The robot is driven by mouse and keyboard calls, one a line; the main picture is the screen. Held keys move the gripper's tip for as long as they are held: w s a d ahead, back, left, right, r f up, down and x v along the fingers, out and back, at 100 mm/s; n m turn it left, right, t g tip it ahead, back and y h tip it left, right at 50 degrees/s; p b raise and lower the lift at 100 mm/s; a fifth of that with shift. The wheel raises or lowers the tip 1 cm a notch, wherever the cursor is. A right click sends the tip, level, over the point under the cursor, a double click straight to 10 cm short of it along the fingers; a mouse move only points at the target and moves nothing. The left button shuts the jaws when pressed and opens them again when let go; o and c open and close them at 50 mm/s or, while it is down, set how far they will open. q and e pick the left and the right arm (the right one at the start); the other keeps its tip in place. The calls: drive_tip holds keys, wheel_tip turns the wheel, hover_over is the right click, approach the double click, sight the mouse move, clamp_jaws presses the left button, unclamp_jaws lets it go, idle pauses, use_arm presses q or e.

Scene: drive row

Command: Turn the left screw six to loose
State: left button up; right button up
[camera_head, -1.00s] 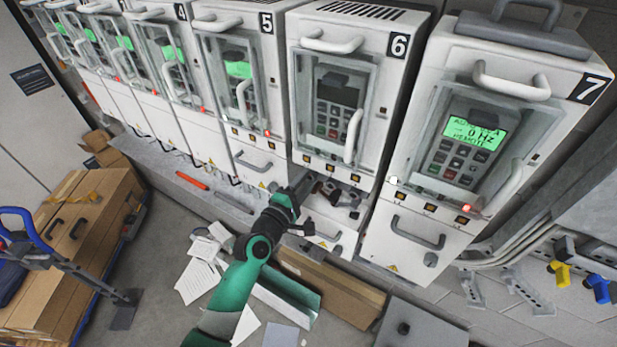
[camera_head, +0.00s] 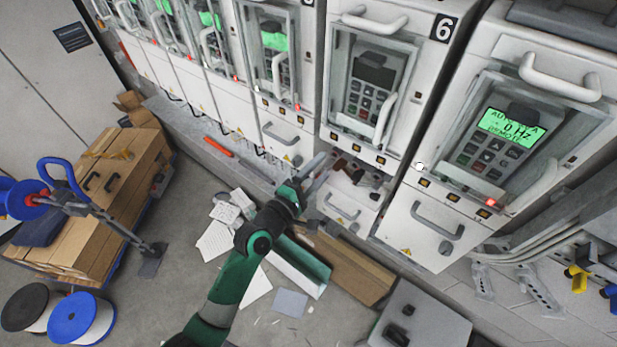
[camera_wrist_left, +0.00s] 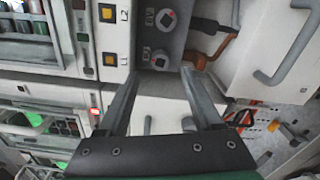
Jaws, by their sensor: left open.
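Drive six (camera_head: 368,85) has a dark display, and the lower bay (camera_head: 356,172) beneath it is open. In the left wrist view, turned sideways, two round grey screw heads with dark, red-marked centres show in the bay. The lower one (camera_wrist_left: 159,60), beside the L1 label, appears to be the left screw; the other (camera_wrist_left: 166,20) is above it. My left gripper (camera_head: 316,170) is in front of the bay. In the wrist view its fingers (camera_wrist_left: 158,84) are open, with the lower screw seen between and beyond the tips. Contact is not visible. My right gripper is not in view.
An orange lever (camera_wrist_left: 215,50) with a dark handle is close by the screws. Drive seven (camera_head: 505,130) stands to the right with a lit green display. Boxes (camera_head: 350,265) and papers (camera_head: 218,240) lie on the floor. A loaded cart (camera_head: 95,190) stands at left.

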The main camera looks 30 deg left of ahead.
use_arm(q)
drive_tip(key=s, duration=0.5)
drive_tip(key=shift+a, duration=0.3)
drive_tip(key=d+r+t, duration=0.1)
drive_tip(key=r, duration=0.4)
drive_tip(key=w+d+r+m+t+h, duration=0.1)
drive_tip(key=r, duration=0.4)
drive_tip(key=d+r+m, duration=0.1)
drive_tip(key=r, duration=0.4)
drive_tip(key=shift+w+d+t+h, duration=0.1)
drive_tip(key=shift+w+t+h, duration=0.3)
drive_tip(key=s+d+r+m+t+h, duration=0.1)
drive_tip(key=s+r+m, duration=0.1)
drive_tip(key=r, duration=0.5)
drive_tip(key=s+d+r+m+t+h, duration=0.1)
drive_tip(key=s+r+m+t, duration=0.1)
drive_tip(key=r, duration=0.6)
drive_tip(key=s+a+r+m+t+y, duration=0.2)
drive_tip(key=s+r+m+t+y, duration=0.1)
drive_tip(key=s+r+m, duration=1)
wheel_tip(320, 180, up, 3)
drive_tip(key=shift+a+f+m+t+y, duration=0.2)
drive_tip(key=shift+m+t+y, duration=0.2)
drive_tip(key=shift+m+y, duration=0.1)
